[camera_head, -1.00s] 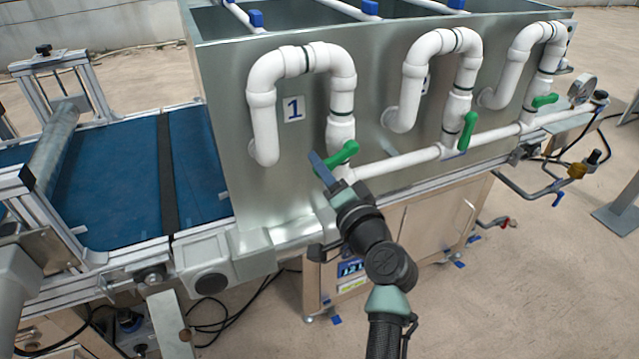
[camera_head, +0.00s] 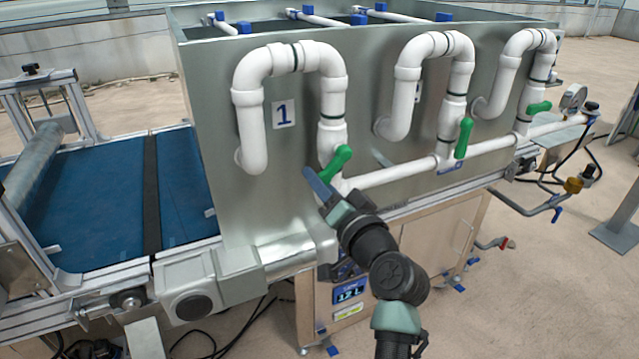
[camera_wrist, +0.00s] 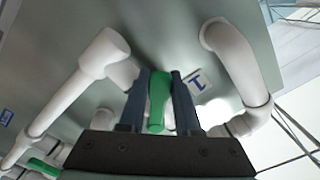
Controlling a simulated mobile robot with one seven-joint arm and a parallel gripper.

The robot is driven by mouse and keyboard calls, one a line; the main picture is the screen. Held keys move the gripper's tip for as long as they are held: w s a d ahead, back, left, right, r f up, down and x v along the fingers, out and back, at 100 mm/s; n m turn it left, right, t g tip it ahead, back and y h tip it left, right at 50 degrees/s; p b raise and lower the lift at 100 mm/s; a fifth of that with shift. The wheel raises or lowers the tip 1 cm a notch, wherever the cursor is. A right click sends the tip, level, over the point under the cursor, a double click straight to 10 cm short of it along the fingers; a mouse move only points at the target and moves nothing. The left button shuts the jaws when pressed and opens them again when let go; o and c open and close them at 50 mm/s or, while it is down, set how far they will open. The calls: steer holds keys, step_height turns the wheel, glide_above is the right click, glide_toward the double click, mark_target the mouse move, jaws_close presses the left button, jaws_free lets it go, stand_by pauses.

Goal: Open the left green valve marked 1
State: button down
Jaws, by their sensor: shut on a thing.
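The green valve handle (camera_head: 337,161) sits on the white pipe below the first looped pipe, beside the label 1 (camera_head: 283,114). It slants down to the left in the head view. My gripper (camera_wrist: 160,80) has its two blue fingers on either side of the green handle (camera_wrist: 157,103) in the wrist view, shut on it. In the head view one blue finger (camera_head: 318,188) shows at the handle's lower end; the other finger is mostly hidden. The label also shows upside down in the wrist view (camera_wrist: 198,82).
Two more green valve handles, the middle one (camera_head: 463,138) and the right one (camera_head: 539,107), are on the same pipe line. The metal tank (camera_head: 215,130) stands close behind the pipes. A blue conveyor belt (camera_head: 105,190) is at left.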

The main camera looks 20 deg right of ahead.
steer(key=shift+f, duration=0.1)
steer(key=c, duration=0.6)
jaws_free()
steer(key=shift+s, duration=0.1)
steer(key=s, duration=1.2)
steer(key=shift+s+d, duration=0.2)
steer(key=shift+s, duration=0.2)
